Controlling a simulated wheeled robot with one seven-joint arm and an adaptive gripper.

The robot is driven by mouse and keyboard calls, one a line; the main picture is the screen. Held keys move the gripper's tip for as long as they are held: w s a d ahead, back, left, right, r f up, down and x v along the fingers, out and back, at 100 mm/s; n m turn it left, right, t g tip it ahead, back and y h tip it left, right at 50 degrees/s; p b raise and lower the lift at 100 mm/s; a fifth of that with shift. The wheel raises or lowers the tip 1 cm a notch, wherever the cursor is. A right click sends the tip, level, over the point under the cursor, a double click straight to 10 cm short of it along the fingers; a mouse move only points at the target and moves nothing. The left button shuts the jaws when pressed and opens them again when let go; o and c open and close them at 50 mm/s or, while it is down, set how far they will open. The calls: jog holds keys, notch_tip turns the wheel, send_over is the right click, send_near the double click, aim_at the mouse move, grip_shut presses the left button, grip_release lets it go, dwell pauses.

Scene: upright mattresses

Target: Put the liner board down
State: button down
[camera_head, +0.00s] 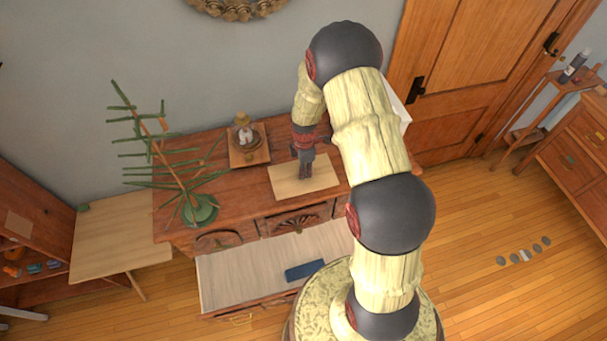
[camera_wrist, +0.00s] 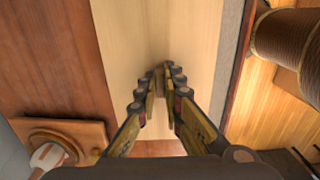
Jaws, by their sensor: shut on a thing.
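The liner board is a thin, pale wooden rectangle (camera_head: 287,186) at the top of the brown dresser (camera_head: 240,212), near its front edge. It fills the middle of the wrist view (camera_wrist: 125,45). My gripper (camera_head: 305,176) points down at the board's middle. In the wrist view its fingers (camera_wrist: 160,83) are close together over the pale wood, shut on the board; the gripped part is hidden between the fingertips. The board looks flat and level. I cannot tell whether it rests fully on the dresser top or hangs just above it.
A green branching plant (camera_head: 200,210) stands at the dresser's left. A small figure on a wooden base (camera_head: 246,150) stands behind the board. A pale side table (camera_head: 115,235) stands left.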

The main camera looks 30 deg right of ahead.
jog(key=shift+w+f, duration=0.3)
jog(key=shift+f, duration=0.1)
jog(key=shift+f+p, duration=0.55)
jog(key=shift+f, duration=0.95)
jog(key=shift+f, duration=0.2)
jog(key=c, duration=1.9)
grip_release()
jog(key=shift+r, duration=0.1)
